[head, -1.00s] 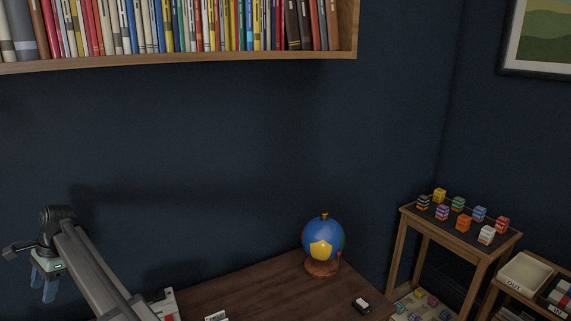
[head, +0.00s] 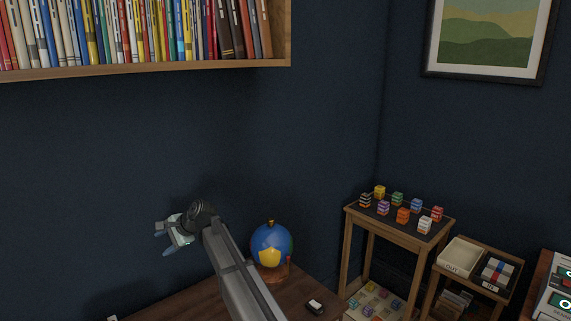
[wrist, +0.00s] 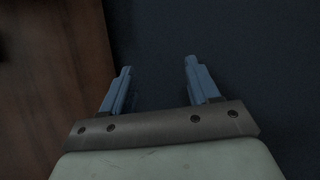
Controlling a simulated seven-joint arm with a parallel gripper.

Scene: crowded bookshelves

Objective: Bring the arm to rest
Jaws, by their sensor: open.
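My gripper (head: 164,244) is in the air above the wooden desk (head: 190,305), in front of the dark blue wall and left of the globe. In the wrist view my gripper (wrist: 157,68) shows its two blue fingers standing apart with nothing between them. Past the fingers that view shows the dark wall and a brown wooden surface (wrist: 45,80) at the left. My arm reaches up from the bottom middle of the head view and hides part of the desk.
A blue globe (head: 272,244) stands on the desk close to my arm. A full bookshelf (head: 140,72) hangs above. At the right are a small table (head: 400,228) with several coloured blocks, an OUT tray (head: 460,256) and a framed picture (head: 490,40). The wall's middle is clear.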

